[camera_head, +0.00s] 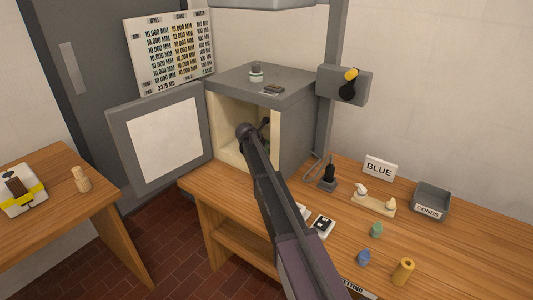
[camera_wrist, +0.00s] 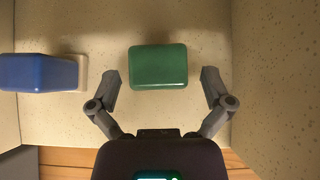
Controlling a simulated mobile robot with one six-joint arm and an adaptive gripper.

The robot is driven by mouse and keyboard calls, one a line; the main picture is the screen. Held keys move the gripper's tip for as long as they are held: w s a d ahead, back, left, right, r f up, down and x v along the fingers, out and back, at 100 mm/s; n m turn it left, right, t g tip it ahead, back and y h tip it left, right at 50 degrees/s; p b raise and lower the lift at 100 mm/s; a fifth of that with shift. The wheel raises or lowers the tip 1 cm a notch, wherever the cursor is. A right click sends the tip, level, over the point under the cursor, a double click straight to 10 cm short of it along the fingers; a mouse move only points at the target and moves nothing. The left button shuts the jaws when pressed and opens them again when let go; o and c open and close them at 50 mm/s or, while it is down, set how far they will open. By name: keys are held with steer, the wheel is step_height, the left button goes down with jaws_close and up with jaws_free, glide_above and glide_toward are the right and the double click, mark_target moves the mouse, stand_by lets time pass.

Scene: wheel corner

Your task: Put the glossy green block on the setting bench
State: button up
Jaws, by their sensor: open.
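The glossy green block (camera_wrist: 158,67) lies on the pale speckled floor of a box-like chamber in the wrist view. My gripper (camera_wrist: 160,83) is open, with one finger to the left of the block and one to the right; both look apart from it. In the head view my arm reaches into the open grey kiln-like box (camera_head: 295,130), and my gripper and the block are mostly hidden there. The setting bench (camera_head: 470,245) is the wooden bench on the right, with a partly hidden "...ETTING" label (camera_head: 353,287) at its front edge.
A blue block (camera_wrist: 38,72) lies left of the green one, by a pale piece. The box's door (camera_head: 165,140) stands open. The bench holds a cones tray (camera_head: 430,201), a BLUE sign (camera_head: 379,168), a small green piece (camera_head: 376,230), a blue piece (camera_head: 363,257) and a yellow cylinder (camera_head: 403,271).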

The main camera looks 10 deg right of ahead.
steer(key=shift+b+x, duration=0.3)
steer(key=shift+x, duration=0.55)
steer(key=shift+c, duration=0.2)
steer(key=c, duration=1.3)
steer(key=shift+a+r, duration=0.1)
steer(key=shift+r, duration=0.05)
steer(key=shift+a+r+p, duration=0.15)
steer(key=shift+r+p, duration=0.25)
steer(key=shift+p, duration=0.15)
step_height(320, 180, up, 6)
steer(key=p, duration=0.6)
steer(key=shift+r, duration=0.1)
steer(key=a, duration=0.6)
steer(key=w+a, duration=0.1)
steer(key=a, duration=0.6)
steer(key=w+a, duration=0.1)
steer(key=a, duration=0.5)
steer(key=shift+a, duration=0.25)
steer(key=shift+s, duration=0.1)
